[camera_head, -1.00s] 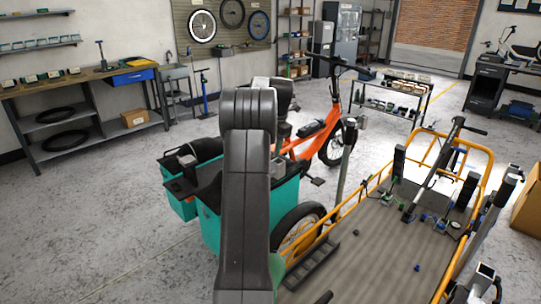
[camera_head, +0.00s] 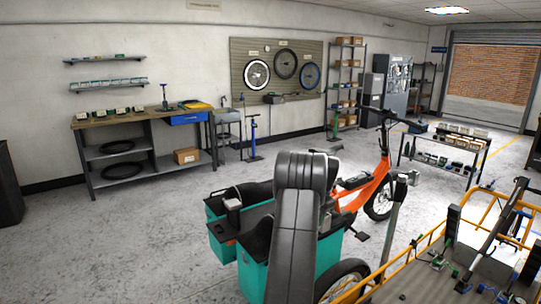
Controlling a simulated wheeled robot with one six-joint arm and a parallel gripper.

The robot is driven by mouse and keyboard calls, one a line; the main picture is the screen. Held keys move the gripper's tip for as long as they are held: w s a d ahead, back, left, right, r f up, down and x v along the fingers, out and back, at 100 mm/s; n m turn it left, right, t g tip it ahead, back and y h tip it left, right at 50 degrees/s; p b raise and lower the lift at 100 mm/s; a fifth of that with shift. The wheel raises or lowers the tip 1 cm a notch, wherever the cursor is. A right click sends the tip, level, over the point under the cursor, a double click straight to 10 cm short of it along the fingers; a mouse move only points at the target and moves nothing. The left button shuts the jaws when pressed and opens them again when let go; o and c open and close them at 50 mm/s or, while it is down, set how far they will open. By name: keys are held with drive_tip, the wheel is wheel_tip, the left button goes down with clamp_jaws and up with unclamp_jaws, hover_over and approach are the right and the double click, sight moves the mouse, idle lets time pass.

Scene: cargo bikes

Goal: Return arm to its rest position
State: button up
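My dark grey arm (camera_head: 293,235) rises from the bottom edge in the middle of the head view, with its rounded joint at the top. My gripper cannot be made out; the arm's far end is hidden or out of sight. Behind the arm stands an orange cargo bike (camera_head: 373,190) with teal boxes (camera_head: 252,272) at its near end. The arm covers part of the bike and boxes. I cannot tell from this view whether the arm touches them.
A yellow-railed cargo bed (camera_head: 408,265) holding tools is at the lower right. A workbench (camera_head: 140,117) stands at the left wall, and a low parts rack (camera_head: 445,150) at the right. The grey floor (camera_head: 110,245) at the left is clear.

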drive_tip(key=f, duration=0.5)
drive_tip(key=shift+w+a, duration=0.3)
drive_tip(key=shift+w, duration=0.1)
drive_tip(key=shift+r, duration=0.1)
wheel_tip(320, 180, up, 13)
drive_tip(key=s+d, duration=0.1)
drive_tip(key=s, duration=0.1)
drive_tip(key=f, duration=0.4)
drive_tip(key=w+f, duration=0.1)
drive_tip(key=f, duration=0.4)
drive_tip(key=w+a+f, duration=0.1)
drive_tip(key=f, duration=0.3)
drive_tip(key=shift+f+p, duration=0.2)
drive_tip(key=shift+p, duration=0.15)
drive_tip(key=shift+s+d+r+m, duration=0.1)
drive_tip(key=shift+s+d+m, duration=0.15)
drive_tip(key=shift+s+m, duration=0.4)
drive_tip(key=shift+w+r, duration=0.1)
drive_tip(key=shift+w, duration=0.05)
